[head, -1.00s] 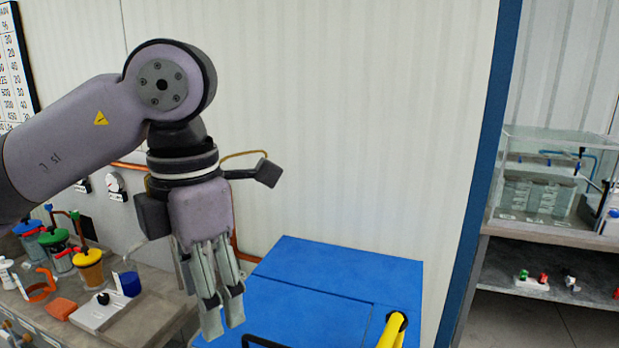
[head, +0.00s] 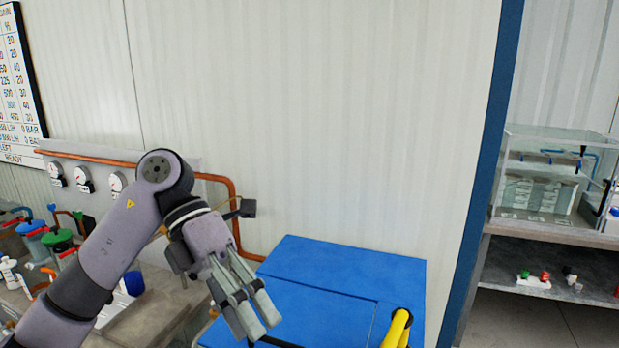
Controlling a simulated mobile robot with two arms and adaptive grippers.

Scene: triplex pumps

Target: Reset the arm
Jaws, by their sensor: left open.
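My left arm comes in from the lower left, in front of the workbench. My left gripper (head: 258,330) points down and to the right. Its fingers are apart, with nothing seen between them, and in the picture they overlap the left part of the blue cabinet (head: 345,262). I cannot tell how far they are from its top. My right gripper is not in view.
A workbench at left holds jars with blue (head: 30,228) and green (head: 57,240) lids. Gauges (head: 84,179) and a copper pipe (head: 232,200) run along the wall. A yellow handle (head: 397,330) stands at the cabinet's front. A glass case (head: 550,185) sits on shelving at right.

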